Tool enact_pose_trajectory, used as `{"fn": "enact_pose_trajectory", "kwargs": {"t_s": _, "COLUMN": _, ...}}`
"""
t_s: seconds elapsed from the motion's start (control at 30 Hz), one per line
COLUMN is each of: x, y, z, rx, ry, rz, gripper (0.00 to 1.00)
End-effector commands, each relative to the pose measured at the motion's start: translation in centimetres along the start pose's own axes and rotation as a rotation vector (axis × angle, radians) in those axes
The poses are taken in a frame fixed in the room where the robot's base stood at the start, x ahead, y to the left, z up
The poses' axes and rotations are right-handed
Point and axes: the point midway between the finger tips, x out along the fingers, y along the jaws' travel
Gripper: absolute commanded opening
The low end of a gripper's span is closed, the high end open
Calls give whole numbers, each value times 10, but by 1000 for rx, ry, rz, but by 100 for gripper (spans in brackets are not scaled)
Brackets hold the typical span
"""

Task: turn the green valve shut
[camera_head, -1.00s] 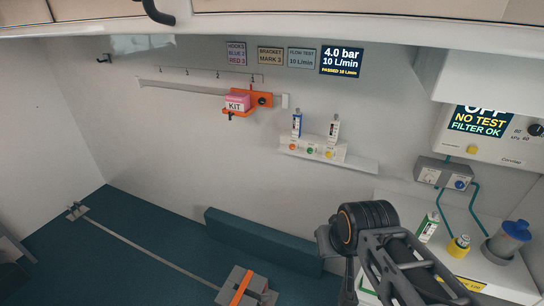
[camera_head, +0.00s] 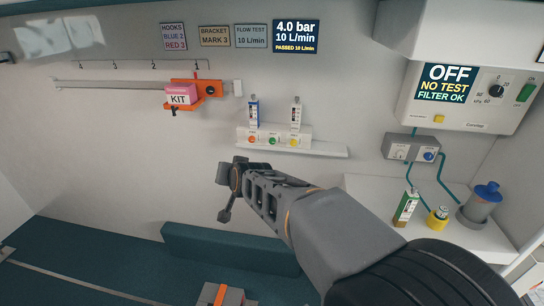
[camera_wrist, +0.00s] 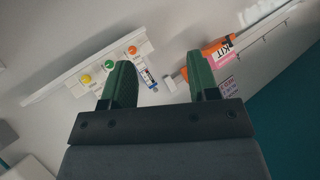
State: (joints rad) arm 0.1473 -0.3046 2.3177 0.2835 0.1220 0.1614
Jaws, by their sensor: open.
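A row of three round fittings sits on the white wall ledge (camera_head: 318,149), and the green one (camera_head: 272,140) is in the middle, between orange and yellow. It is the likeliest green valve, but too small for me to tell whether it is open. In the wrist view the green fitting (camera_wrist: 109,65) shows upside down, just beyond the left finger. My gripper (camera_head: 226,192) is below and left of the ledge in the head view. In the wrist view my gripper (camera_wrist: 161,80) has its fingers wide apart with nothing between them.
Two upright flow meters, blue (camera_head: 254,110) and white (camera_head: 295,112), stand above the fittings. A control box (camera_head: 470,95), a green-labelled bottle (camera_head: 405,208) and a blue-lidded jar (camera_head: 480,205) are at right.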

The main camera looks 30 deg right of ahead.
Motion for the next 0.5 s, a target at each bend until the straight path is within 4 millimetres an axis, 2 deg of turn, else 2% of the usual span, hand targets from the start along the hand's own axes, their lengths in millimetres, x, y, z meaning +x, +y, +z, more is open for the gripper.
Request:
{"fn": "enact_pose_trajectory", "kwargs": {"t_s": 0.03, "x": 34, "y": 19, "z": 3, "rx": 75, "ry": 90, "rz": 11, "gripper": 55}}
{"fn": "enact_pose_trajectory", "kwargs": {"t_s": 0.1, "x": 60, "y": 39, "z": -12, "rx": 174, "ry": 227, "rz": 28, "gripper": 55}}
{"fn": "enact_pose_trajectory", "kwargs": {"t_s": 0.2, "x": 87, "y": 72, "z": -29, "rx": 291, "ry": 409, "rz": 61, "gripper": 55}}
{"fn": "enact_pose_trajectory", "kwargs": {"t_s": 0.4, "x": 111, "y": 126, "z": -48, "rx": 427, "ry": 674, "rz": 126, "gripper": 55}}
{"fn": "enact_pose_trajectory", "kwargs": {"t_s": 0.5, "x": 115, "y": 142, "z": -53, "rx": 456, "ry": 745, "rz": 146, "gripper": 55}}
